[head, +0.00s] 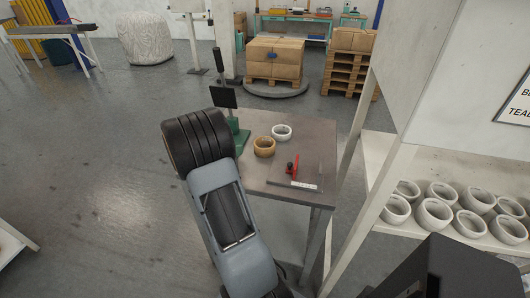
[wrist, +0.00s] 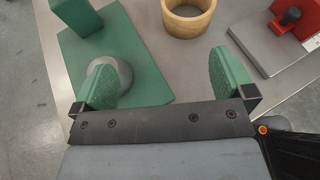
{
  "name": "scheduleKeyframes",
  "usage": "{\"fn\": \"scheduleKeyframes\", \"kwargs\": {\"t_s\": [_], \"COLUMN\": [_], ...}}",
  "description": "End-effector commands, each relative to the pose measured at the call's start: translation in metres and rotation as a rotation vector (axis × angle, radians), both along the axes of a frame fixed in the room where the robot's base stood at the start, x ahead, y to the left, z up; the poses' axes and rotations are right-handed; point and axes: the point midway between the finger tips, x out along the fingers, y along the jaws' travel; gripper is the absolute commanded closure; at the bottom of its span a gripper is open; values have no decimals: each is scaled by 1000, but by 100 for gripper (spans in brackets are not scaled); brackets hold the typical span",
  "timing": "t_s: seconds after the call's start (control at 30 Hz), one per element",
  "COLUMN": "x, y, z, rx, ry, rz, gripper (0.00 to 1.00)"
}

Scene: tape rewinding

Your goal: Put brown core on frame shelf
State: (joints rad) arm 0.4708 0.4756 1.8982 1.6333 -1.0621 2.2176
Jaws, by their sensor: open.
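The brown core (head: 264,147) is a short open ring on the grey table, left of the middle of its top. In the wrist view it shows at the top edge (wrist: 188,18), partly cut off. My gripper (wrist: 163,65) has its two green-padded fingers wide apart, with nothing between them held. The brown core lies ahead of the fingertips, apart from them. In the head view my arm hides the fingers. The white frame shelf (head: 420,243) stands to the right of the table and carries several white rings.
A white ring (head: 281,132) sits just behind the brown core. A green stand (head: 238,138) is left of it; its base (wrist: 120,45) lies under my left finger. A plate with a red clamp (head: 292,168) is nearer the front. White frame posts rise beside the table.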

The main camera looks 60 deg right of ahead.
Motion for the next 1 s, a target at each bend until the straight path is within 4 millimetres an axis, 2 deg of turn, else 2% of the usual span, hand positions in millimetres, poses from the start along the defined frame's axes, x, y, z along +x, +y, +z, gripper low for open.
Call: {"fn": "scheduleKeyframes", "kwargs": {"t_s": [0.03, 0.1, 0.3, 0.53, 0.83, 1.0], "x": [-9, -19, -36, -45, -50, -57], "y": [-5, -10, -39, -71, -87, -108], "z": [-11, -18, -34, -47, -54, -61], "rx": [-4, -12, -21, -21, -21, -19], "ry": [-22, -46, -65, -64, -64, -62], "rz": [-73, -143, -204, -200, -197, -197], "gripper": [0, 0, 0, 0, 0, 0]}}
